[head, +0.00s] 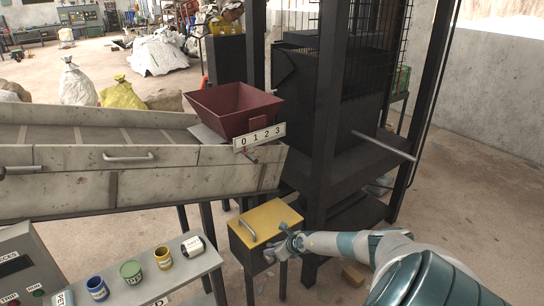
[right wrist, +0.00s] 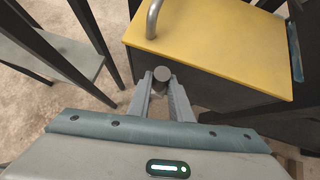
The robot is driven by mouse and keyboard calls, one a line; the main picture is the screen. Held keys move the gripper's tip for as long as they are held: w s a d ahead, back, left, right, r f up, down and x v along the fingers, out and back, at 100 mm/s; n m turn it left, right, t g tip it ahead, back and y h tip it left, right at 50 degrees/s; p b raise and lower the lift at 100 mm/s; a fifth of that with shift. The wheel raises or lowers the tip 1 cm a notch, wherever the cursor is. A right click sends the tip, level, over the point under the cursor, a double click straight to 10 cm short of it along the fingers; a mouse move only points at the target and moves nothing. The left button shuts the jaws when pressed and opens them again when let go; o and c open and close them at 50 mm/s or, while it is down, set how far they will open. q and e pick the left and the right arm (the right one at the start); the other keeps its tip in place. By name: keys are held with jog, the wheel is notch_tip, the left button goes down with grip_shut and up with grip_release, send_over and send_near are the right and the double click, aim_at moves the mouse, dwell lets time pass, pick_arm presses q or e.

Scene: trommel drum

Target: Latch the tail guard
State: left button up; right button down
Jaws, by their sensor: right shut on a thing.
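A dark box with a yellow lid (head: 266,220), which looks like the tail guard, stands below the discharge end of the conveyor. The lid lies flat and looks closed, with a metal bar handle on top. In the right wrist view the yellow lid (right wrist: 215,45) fills the upper right. My right gripper (head: 280,247) is at the box's near right side, below the lid edge. It is shut on a dark round knob (right wrist: 162,74), which its fingers partly hide. Whether the knob is the latch, and its state, I cannot tell. My left gripper is not in view.
A conveyor trough (head: 120,185) runs along the left, with a red hopper (head: 236,108) and a 0-1-2-3 scale plate (head: 259,136). Black frame posts (head: 327,100) stand close behind the box. A grey bench (head: 150,278) with several cans is at front left.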

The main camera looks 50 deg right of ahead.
jog(key=c, duration=1.6)
grip_release()
jog(key=shift+p+v, duration=5.55)
jog(key=shift+v, duration=3.1)
jog(key=shift+a, duration=0.1)
